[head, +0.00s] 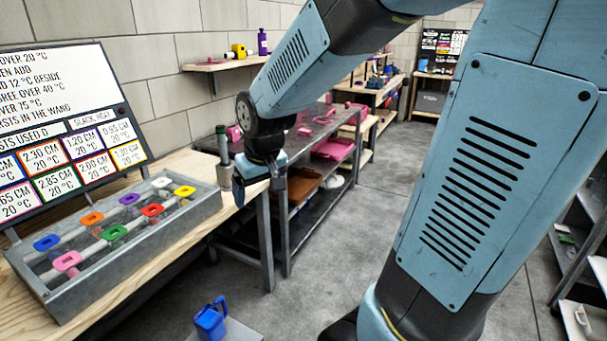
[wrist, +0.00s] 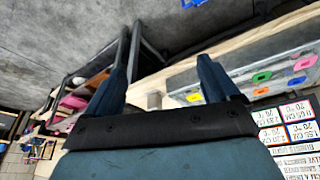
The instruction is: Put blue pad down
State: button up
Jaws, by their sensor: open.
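A blue pad with a ring-shaped top (head: 47,242) sits at the left end of the grey metal tray (head: 125,262) on the wooden bench, in the head view. My gripper (head: 258,185) is near the bench's right front edge, well away from the blue pad.
A grey cylinder with a dark green-topped rod (head: 224,165) stands on the bench beside my gripper. A sign board (head: 65,120) stands behind the tray. A blue jug (head: 210,318) stands low near the floor. A dark shelf unit (head: 325,130) lies beyond; the floor at centre right is clear.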

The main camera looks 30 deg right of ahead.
jog(key=s+d+r+m, duration=0.1)
jog(key=s+d+r, duration=0.1)
jog(key=s+r, duration=0.2)
jog(key=s+d+r+t, duration=0.1)
jog(key=s+r, duration=0.4)
jog(key=s, duration=0.5)
jog(key=shift+d+r+m+t, duration=0.3)
jog(key=shift+d+m, duration=0.1)
dwell(0.5)
